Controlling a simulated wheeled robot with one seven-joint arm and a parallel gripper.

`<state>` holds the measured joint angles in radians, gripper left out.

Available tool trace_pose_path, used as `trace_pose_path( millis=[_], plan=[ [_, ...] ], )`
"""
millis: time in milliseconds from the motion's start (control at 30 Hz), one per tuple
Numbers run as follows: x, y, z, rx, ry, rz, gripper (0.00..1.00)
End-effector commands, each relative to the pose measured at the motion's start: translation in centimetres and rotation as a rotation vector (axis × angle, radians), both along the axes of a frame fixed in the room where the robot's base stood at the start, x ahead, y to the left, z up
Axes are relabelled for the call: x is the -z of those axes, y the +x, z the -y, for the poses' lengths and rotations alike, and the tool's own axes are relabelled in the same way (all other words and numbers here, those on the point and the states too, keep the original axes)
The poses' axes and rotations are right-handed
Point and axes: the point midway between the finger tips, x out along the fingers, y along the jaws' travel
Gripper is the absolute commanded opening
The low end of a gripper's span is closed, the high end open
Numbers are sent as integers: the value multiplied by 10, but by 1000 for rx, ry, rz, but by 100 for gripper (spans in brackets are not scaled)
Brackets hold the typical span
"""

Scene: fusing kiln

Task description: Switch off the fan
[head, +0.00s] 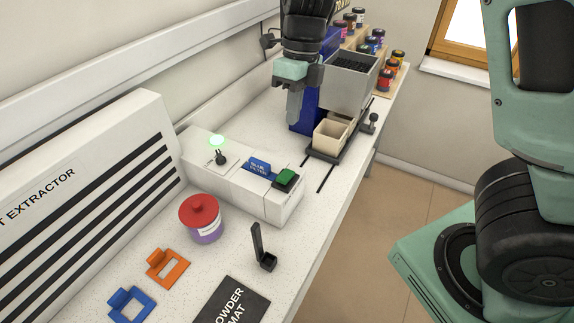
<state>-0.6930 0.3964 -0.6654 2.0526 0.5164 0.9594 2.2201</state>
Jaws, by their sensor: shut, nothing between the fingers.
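A white unit with black vent slots, lettered in part "EXTRACTOR" (95,190), stands at the left. Beside it is a white control box (265,205) on the bench. A lamp (217,141) on the box glows green. Just in front of the lamp is a small black toggle switch (221,158). A green button (285,178) in a dark frame sits at the box's right end, next to a blue label (258,167). Which control belongs to the fan I cannot tell. My gripper (294,118) is shut and empty, pointing down beyond the box, apart from its controls.
A red-lidded jar (201,217), an orange frame (168,268), a blue frame (131,305), a black scoop-like holder (263,250) and a black powder mat (232,303) lie in front. Behind are a blue machine with a grey hopper (348,82), a cream bin (331,133) and several jars (386,75).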

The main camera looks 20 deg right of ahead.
Motion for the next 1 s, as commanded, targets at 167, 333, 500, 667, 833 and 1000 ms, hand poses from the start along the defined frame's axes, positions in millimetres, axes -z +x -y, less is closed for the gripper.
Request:
trace_pose_path(
  millis=[167, 333, 500, 667, 833, 1000],
  plan=[
    [0, 0, 0, 9, -1, -2, 0],
    [1, 0, 0, 7, -1, -2, 0],
    [12, -2, -2, 7, -3, -5, 0],
    [40, -6, -6, 6, -4, -7, 0],
    [75, -11, -11, 7, -4, -8, 0],
    [106, -14, -17, 7, -3, -6, 0]
  ],
)
